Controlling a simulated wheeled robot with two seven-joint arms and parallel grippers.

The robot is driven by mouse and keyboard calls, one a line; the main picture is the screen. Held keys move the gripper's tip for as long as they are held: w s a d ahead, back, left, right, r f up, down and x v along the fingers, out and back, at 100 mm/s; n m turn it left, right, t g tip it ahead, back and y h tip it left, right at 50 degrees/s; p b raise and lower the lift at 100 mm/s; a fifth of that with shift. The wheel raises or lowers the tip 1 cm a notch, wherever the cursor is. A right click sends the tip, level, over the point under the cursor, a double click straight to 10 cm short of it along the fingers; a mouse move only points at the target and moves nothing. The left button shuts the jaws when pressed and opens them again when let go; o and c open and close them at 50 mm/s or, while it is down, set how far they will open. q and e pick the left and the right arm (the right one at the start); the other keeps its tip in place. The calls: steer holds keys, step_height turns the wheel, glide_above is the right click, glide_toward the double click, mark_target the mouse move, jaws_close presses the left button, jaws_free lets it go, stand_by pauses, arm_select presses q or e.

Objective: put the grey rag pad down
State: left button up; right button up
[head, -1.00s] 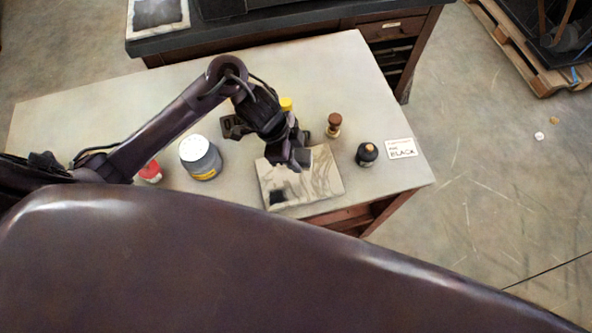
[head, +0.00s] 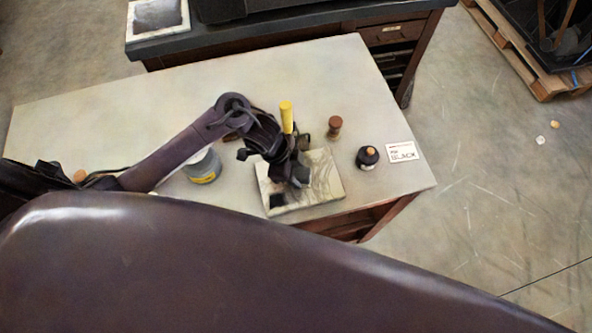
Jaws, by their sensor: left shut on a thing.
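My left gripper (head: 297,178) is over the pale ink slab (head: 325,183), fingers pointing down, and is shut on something. What it holds is mostly hidden by the fingers and wrist; I cannot make out the grey rag pad clearly. The slab carries grey smears and a dark patch at its front left corner. I cannot tell whether the held thing touches the slab. My right gripper is not in view.
A grey tin (head: 205,167) stands left of the slab, partly behind my arm. A yellow-handled tool (head: 287,117) rises behind the gripper. A wooden-topped stamp (head: 334,127), dark bottle (head: 367,157) and white label card (head: 402,152) stand right. The table's (head: 120,110) back left is clear.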

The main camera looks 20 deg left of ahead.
arm_select(q)
steer(key=o, duration=0.9)
steer(key=shift+o, duration=0.2)
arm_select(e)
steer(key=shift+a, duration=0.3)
arm_select(q)
steer(key=shift+r, duration=0.15)
steer(key=p+v, duration=0.1)
steer(key=v, duration=1.1)
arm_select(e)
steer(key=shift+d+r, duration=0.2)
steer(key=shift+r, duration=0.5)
